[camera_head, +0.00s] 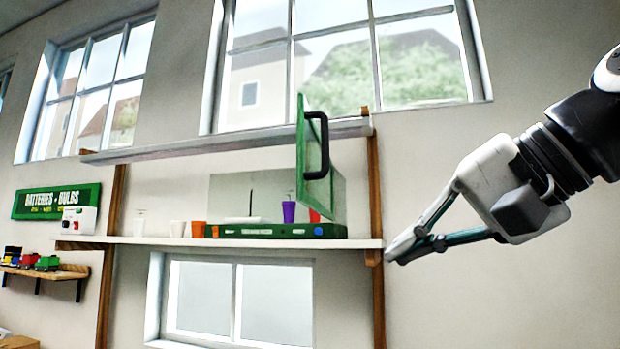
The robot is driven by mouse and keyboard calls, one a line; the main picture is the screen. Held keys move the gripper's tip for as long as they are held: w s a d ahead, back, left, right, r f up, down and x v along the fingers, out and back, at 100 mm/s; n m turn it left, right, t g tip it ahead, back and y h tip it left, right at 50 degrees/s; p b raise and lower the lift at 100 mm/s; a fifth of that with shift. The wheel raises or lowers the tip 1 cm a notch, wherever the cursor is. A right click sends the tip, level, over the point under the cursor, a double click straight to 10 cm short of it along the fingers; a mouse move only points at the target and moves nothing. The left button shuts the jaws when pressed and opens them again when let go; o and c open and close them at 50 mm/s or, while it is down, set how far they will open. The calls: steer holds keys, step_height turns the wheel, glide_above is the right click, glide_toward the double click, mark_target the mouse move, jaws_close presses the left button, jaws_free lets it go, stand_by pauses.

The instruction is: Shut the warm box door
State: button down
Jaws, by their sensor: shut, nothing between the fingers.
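The warm box (270,231) stands on the middle wall shelf, with a green base and clear sides. Its door (300,165) has a green frame and a black handle (322,145), and it stands swung open toward me at the box's right side. A purple cup (289,211) and a red cup (314,215) show at the box, the red one partly behind the door. My gripper (392,255) is shut and empty, to the right of the door and lower than its handle, near the shelf's right end in the picture. It appears apart from the door.
The shelf (150,241) also holds several small cups left of the box. An upper shelf (230,139) runs above. A wooden post (376,190) stands between my gripper and the box in the picture. Toy vehicles (40,262) sit on a small shelf at far left.

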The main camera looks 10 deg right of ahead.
steer(key=w+d+r+m+t+y+b, duration=0.1)
steer(key=d+r+m+t+y+b, duration=0.15)
steer(key=r, duration=0.55)
steer(key=w+d+r+m+t+y+b, duration=0.1)
steer(key=d+r+m, duration=0.1)
steer(key=d+r, duration=0.35)
steer(key=w+a+r+p, duration=0.1)
steer(key=w+a+p, duration=0.1)
steer(key=w+a, duration=0.6)
steer(key=shift+w+a+r+p, duration=0.15)
steer(key=shift+w+a+p, duration=0.2)
steer(key=shift+a, duration=0.85)
